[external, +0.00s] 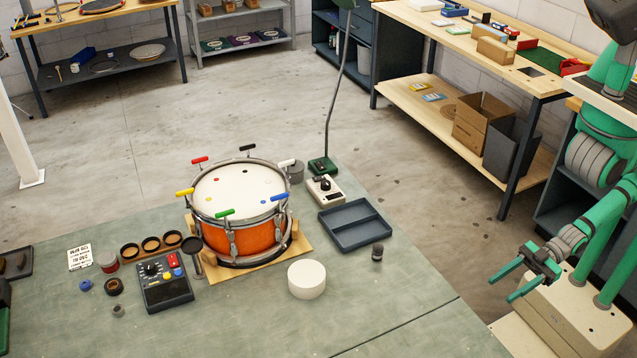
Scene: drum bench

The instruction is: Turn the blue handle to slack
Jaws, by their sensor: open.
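The blue handle (273,198) sticks out from the right side of the rim of an orange drum (265,241) with a pale top. It points to the right. Other handles around the same rim are red (200,160), black (247,148), white (287,164), yellow (185,193) and green (224,213). Small coloured dots lie on the drum's top, a blue one among them. My gripper (508,287) is at the right, beyond the bench's right edge and well away from the drum. Its two green fingers are apart with nothing between them.
The drum stands on a wooden base (218,275) on the green bench (255,325). A dark divided tray (355,238), a white cylinder (307,291), a small dark jar (377,252) and a lamp (322,166) stand right of it. A control box (165,293) is at its left.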

